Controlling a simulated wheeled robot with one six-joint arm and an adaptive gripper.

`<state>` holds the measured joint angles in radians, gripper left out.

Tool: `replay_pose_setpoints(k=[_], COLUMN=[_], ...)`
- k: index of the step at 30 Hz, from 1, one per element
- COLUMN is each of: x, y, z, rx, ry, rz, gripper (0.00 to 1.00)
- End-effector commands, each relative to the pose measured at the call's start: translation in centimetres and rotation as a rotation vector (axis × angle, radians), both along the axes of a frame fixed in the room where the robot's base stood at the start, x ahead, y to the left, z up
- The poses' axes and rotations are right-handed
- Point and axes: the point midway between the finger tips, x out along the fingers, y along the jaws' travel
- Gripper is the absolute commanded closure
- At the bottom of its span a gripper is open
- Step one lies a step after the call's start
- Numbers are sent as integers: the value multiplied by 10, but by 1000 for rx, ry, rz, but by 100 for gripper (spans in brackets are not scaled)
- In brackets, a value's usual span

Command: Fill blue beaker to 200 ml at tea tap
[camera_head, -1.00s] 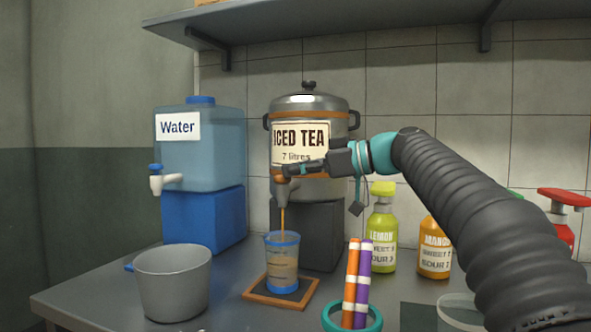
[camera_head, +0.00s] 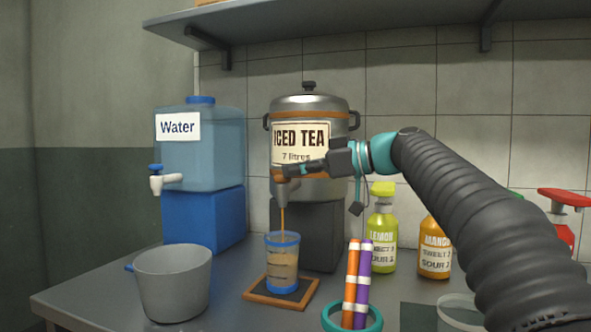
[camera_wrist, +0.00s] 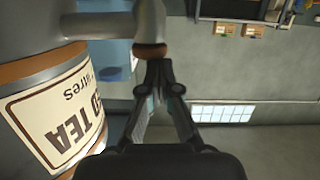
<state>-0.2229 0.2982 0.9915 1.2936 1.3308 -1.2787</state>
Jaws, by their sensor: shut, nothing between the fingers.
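The iced tea urn (camera_head: 309,118) stands on a dark block at the back, labelled 7 litres. Its tap (camera_head: 283,192) is running, and a brown stream falls into the blue-rimmed beaker (camera_head: 282,262). The beaker stands upright on a wood-framed mat (camera_head: 258,295) below the tap and holds brown tea to near its upper part; I cannot read the exact mark. My gripper (camera_head: 284,170) is shut with nothing between its fingers, its tips at the tap's top. In the wrist view, my gripper's fingertips (camera_wrist: 158,66) meet at the tap's orange-brown part (camera_wrist: 150,50).
A water tank (camera_head: 205,150) on a blue block and a grey pot (camera_head: 172,285) stand at left. A teal-rimmed holder (camera_head: 372,322) with orange and purple sticks is in front. Lemon (camera_head: 382,235) and mango (camera_head: 434,252) bottles stand at right. A shelf (camera_head: 350,22) hangs above.

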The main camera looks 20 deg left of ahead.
Motion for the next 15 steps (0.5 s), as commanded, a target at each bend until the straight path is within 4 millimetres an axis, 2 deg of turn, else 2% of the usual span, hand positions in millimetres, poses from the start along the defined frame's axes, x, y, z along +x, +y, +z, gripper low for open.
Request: replay_pose_setpoints(k=[1, 2, 5, 10, 15], x=[4, 4, 3, 0, -3], y=[1, 0, -1, -3, -35], z=[-8, -5, 8, 42, 44], rx=[-14, -14, -11, -4, 0], ry=[14, 14, 10, 3, 0], rz=[1, 0, 0, -2, -5], gripper=[100, 100, 100, 100, 100])
